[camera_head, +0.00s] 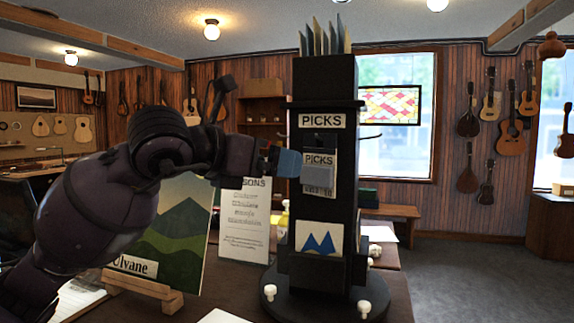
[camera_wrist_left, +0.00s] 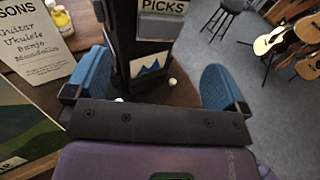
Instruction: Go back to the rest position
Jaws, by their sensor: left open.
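My left arm comes in from the left in the head view. My left gripper (camera_head: 287,162) is in front of the black picks stand (camera_head: 327,80), at the height of a hanging picks packet (camera_head: 319,175). In the left wrist view its two blue fingers (camera_wrist_left: 156,84) are wide apart with nothing held between them. The stand also shows beyond the fingers in that view (camera_wrist_left: 119,40). I cannot tell whether a finger touches the packet or the stand. My right gripper is in neither view.
The stand is on a dark table (camera_head: 398,295). A lessons sign (camera_head: 245,222) and a landscape picture (camera_head: 180,235) on a wooden easel (camera_head: 143,290) are close to my left arm. A yellow bottle (camera_wrist_left: 60,18) is beside the sign. Open floor (camera_head: 470,280) lies to the right.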

